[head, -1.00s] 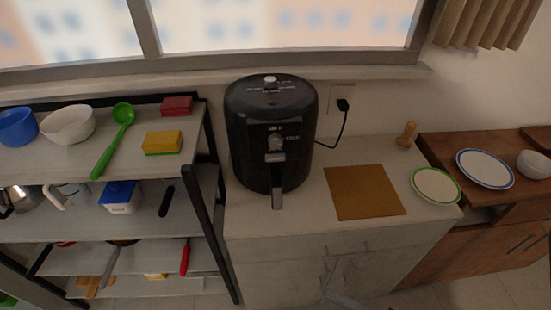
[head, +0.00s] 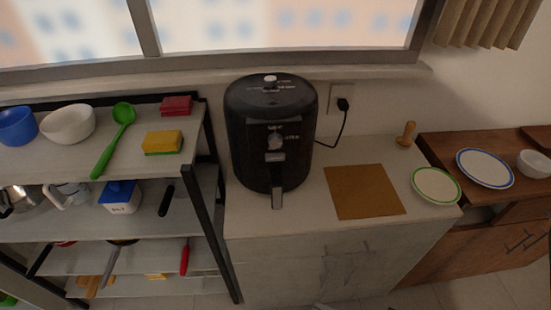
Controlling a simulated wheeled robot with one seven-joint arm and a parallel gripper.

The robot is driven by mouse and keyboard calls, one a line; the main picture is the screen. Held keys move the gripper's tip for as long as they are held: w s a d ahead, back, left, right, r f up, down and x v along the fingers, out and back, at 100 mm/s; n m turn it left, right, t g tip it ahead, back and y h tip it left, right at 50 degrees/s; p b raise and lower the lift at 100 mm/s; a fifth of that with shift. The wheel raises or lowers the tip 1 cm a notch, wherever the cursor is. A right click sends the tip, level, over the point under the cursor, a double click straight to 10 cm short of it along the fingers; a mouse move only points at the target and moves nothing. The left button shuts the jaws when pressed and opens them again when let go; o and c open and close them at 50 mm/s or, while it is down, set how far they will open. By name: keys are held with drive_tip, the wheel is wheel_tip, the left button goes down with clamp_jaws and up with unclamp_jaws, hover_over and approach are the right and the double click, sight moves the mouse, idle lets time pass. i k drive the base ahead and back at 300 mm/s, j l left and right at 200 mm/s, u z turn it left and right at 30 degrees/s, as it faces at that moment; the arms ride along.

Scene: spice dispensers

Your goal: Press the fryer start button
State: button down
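The black air fryer (head: 250,135) stands upright on the pale counter (head: 300,220), below the window. A silver knob (head: 275,142) sits on its front, with small white markings around it. Another light knob (head: 270,80) sits on its top, also among small markings. The drawer handle (head: 277,198) points out toward me at the bottom front. I cannot tell which control is the start button. My gripper does not show in the head view; nothing is in front of the fryer.
A black-framed shelf (head: 210,205) with bowls, a green spoon (head: 121,130) and sponges stands close on the left. A brown board (head: 362,191) and a green-rimmed plate (head: 436,185) lie to the right. A cord runs from the wall socket (head: 341,100) behind the fryer.

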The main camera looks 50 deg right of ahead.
sight(280, 156)
drive_tip(key=k+z, duration=0.3)
drive_tip(key=z, duration=0.15)
drive_tip(key=k+l+z, duration=0.1)
drive_tip(key=k+z, duration=0.2)
drive_tip(key=z, duration=0.2)
